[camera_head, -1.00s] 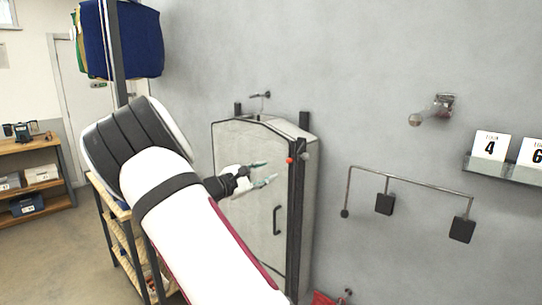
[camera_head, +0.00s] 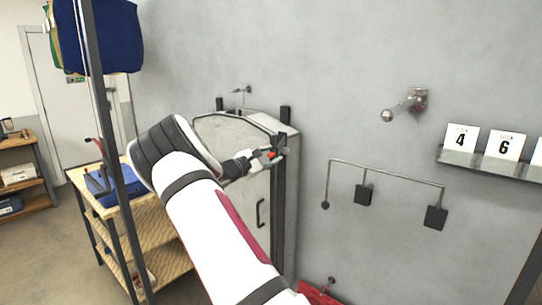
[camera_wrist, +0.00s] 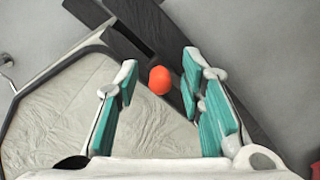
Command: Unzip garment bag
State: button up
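The grey garment bag (camera_head: 225,134) hangs against the wall, with a dark strip (camera_head: 278,215) down its right front edge. A small red-orange knob (camera_wrist: 160,80) sits near the top of that strip; I take it for the zip pull. My gripper (camera_wrist: 162,95) is open. In the head view the gripper (camera_head: 270,157) is at the upper right of the bag, and the fingers partly cover the knob. A dark handle (camera_head: 261,213) shows lower on the bag's front.
A wooden shelf rack (camera_head: 165,232) with a blue item (camera_head: 100,185) stands left of my arm. A rail with dark pads (camera_head: 385,172) and a metal wall peg (camera_head: 405,103) are on the right wall. A red object (camera_head: 318,296) lies low below the rail.

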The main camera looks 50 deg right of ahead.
jog(key=shift+d, duration=0.25)
grip_shut()
jog(key=shift+f, duration=0.1)
